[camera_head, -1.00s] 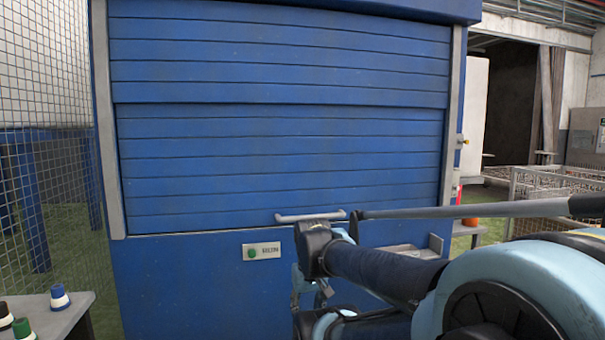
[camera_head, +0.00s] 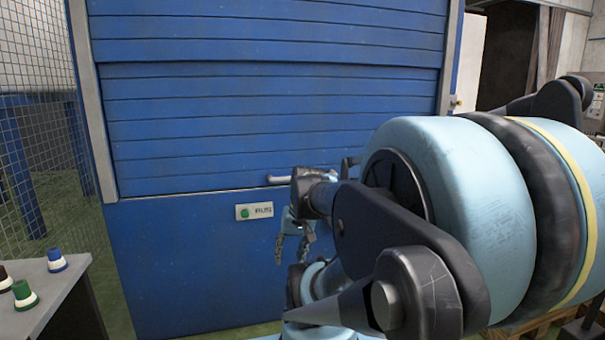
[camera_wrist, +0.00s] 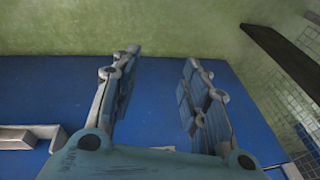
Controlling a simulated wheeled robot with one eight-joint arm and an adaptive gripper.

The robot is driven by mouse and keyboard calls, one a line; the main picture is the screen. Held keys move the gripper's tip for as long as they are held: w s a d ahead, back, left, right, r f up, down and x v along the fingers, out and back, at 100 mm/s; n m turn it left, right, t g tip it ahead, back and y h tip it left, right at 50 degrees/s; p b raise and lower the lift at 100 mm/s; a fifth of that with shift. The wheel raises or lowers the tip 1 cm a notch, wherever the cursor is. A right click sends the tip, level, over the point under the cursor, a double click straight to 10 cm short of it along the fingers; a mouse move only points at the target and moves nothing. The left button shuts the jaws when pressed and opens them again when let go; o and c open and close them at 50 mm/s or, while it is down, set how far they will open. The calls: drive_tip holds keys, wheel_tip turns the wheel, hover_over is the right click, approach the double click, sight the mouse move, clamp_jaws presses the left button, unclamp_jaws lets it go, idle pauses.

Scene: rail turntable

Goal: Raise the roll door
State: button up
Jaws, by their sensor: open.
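The blue slatted roll door (camera_head: 230,125) fills the upper middle of the head view. It is down, with its bottom edge on the blue lower panel (camera_head: 190,265). A short grey handle (camera_head: 279,180) sits at its bottom edge; its right part is hidden behind my arm. My gripper (camera_head: 293,250) is below the handle, in front of the lower panel, with fingers pointing down. In the wrist view my gripper (camera_wrist: 160,62) has its two fingers spread, with nothing between them.
A sign with a green button (camera_head: 254,211) is on the lower panel. A table with several coloured buttons (camera_head: 57,261) stands at lower left, beside a mesh fence (camera_head: 45,150). My arm hides the right side.

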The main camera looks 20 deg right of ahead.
drive_tip(key=w+d+r+m+t+y, duration=0.2)
drive_tip(key=w+d+r+m+t, duration=0.1)
drive_tip(key=w, duration=0.7)
drive_tip(key=w+d+r+m+t+y, duration=0.2)
drive_tip(key=w+r+m+y, duration=0.15)
drive_tip(key=w, duration=0.75)
drive_tip(key=w+d+r+m+t, duration=0.25)
drive_tip(key=w+d, duration=0.25)
drive_tip(key=d, duration=0.4)
drive_tip(key=w+d+r+m+t, duration=0.1)
drive_tip(key=w+d+m+t, duration=0.3)
drive_tip(key=d, duration=0.6)
drive_tip(key=shift+t+h, duration=0.25)
drive_tip(key=shift+h, duration=0.2)
drive_tip(key=x, duration=1.7)
drive_tip(key=shift+w+a+f, duration=0.2)
drive_tip(key=shift+a, duration=0.05)
clamp_jaws()
